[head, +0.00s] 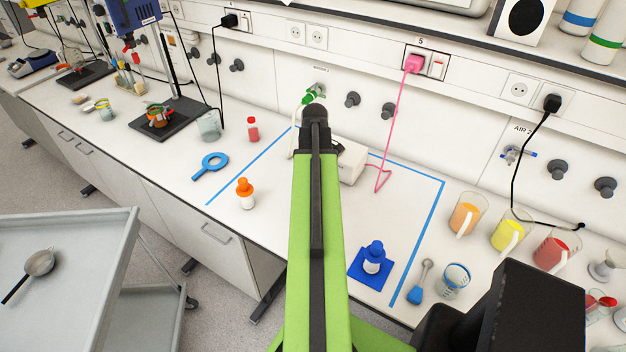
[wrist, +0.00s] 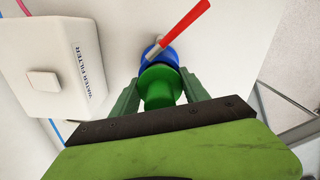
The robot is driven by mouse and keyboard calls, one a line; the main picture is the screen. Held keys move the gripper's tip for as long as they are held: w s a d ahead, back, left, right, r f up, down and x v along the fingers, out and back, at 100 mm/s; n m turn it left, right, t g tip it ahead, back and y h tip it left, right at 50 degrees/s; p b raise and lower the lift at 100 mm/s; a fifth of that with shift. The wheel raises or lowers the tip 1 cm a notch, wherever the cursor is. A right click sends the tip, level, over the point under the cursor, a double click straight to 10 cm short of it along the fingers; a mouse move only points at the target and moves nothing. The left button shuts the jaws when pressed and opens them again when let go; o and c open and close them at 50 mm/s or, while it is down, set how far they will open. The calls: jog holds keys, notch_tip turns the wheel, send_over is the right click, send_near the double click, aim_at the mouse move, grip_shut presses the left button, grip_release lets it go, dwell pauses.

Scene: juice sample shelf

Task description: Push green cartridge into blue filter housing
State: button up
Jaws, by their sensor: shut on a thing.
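My gripper (wrist: 161,77) is shut on the green cartridge (wrist: 160,88), with one green finger on each side of it. The blue filter housing (wrist: 155,52) shows just beyond the cartridge's far end, mostly covered by it. The two look lined up; I cannot tell whether they touch or how deep the cartridge sits. A red lever (wrist: 183,28) slants up to the right from the housing. A white box marked WATER FILTER (wrist: 45,68) is to the left. In the head view my arm hides gripper, cartridge and housing; part of the white box (head: 352,162) shows.
Blue tape (head: 432,222) marks the bench around the filter. An orange-capped bottle (head: 245,194) stands left, a blue-capped bottle (head: 374,258) right. A pink cord (head: 398,115) hangs behind. Beakers, including an orange one (head: 465,214), stand further right.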

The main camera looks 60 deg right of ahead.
jog(key=shift+r+p, duration=2.7)
jog(key=shift+r, duration=0.05)
jog(key=o, duration=1.6)
jog(key=shift+c, duration=0.2)
notch_tip(320, 180, up, 12)
jog(key=p, duration=1.2)
jog(key=shift+f, duration=0.1)
